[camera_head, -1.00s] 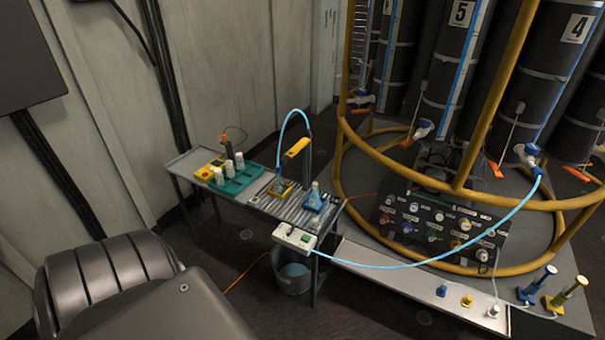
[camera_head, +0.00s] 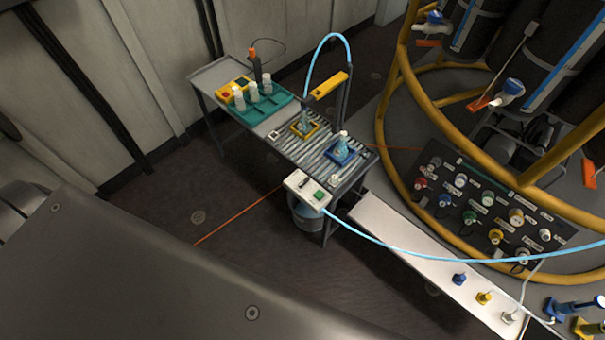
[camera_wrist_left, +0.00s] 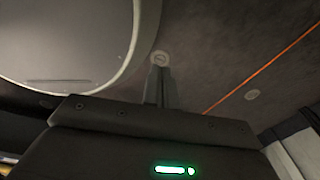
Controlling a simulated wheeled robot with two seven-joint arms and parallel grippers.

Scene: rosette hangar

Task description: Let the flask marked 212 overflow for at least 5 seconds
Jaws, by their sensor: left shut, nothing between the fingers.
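In the head view, one flask (camera_head: 305,119) stands in a yellow holder on the bench, below the curved blue tube (camera_head: 322,50). A second flask (camera_head: 342,144) with a white top stands in a blue holder (camera_head: 334,154) to its right. No number 212 is legible on either, and I cannot tell whether liquid flows. A control box (camera_head: 308,190) with a green button sits at the bench's front edge. My left gripper (camera_wrist_left: 160,72) shows in the left wrist view, shut and empty, above the dark floor, away from the flasks. My right gripper is not in view.
A green rack (camera_head: 258,109) with several white bottles is on the bench's left. A bucket (camera_head: 304,218) stands below the bench. A yellow tubular frame (camera_head: 401,70) and a connector panel (camera_head: 490,207) stand at right.

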